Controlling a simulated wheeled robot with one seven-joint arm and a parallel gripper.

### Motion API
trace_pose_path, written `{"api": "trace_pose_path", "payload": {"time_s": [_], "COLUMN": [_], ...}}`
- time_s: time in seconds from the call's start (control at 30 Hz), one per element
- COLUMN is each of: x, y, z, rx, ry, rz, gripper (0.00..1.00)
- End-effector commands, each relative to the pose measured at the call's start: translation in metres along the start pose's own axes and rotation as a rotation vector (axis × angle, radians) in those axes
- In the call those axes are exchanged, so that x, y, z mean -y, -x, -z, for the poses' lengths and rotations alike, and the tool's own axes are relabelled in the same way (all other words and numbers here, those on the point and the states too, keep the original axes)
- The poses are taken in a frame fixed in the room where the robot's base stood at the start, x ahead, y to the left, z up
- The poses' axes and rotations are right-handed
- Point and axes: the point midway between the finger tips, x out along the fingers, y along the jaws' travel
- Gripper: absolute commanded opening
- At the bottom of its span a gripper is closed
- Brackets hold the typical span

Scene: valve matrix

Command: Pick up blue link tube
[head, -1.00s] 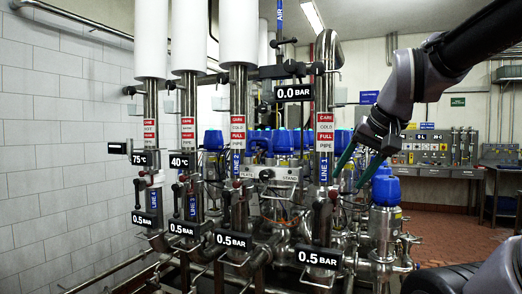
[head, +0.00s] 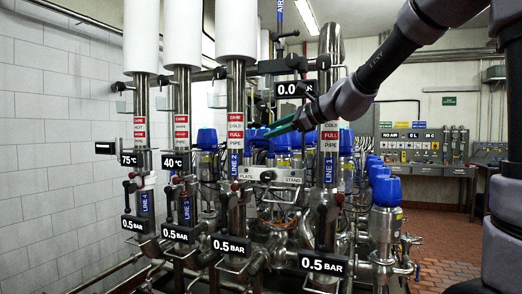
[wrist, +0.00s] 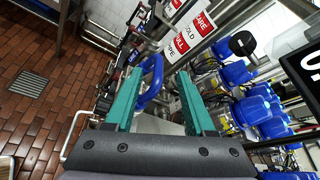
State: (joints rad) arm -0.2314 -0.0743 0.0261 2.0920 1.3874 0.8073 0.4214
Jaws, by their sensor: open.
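A curved blue tube (wrist: 157,78), which looks like the blue link tube, shows in the wrist view beyond my fingertips, nearer the left finger. My gripper (wrist: 159,76) has its two teal fingers spread apart, with nothing held between them. In the head view my gripper (head: 272,131) reaches leftward across the LINE 1 pipe, its teal fingers above the plate stand.
Upright steel pipes (head: 236,110) with red and white labels stand close to my gripper. Several blue-capped valves (head: 386,190) fill the space behind and to the right. The plate stand (head: 270,176) is below the fingers. Open tiled floor (head: 449,243) lies at the right.

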Motion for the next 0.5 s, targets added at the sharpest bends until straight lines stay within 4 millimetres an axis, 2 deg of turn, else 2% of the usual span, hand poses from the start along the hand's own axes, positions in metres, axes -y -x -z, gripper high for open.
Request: {"api": "trace_pose_path", "payload": {"time_s": [0.27,0.5], "x": [-0.001,-0.001], "y": [-0.025,-0.059], "z": [0.004,0.010], "rx": [-0.001,0.001], "ry": [0.000,0.001], "rz": [-0.002,-0.002], "gripper": [0.55,0.55]}}
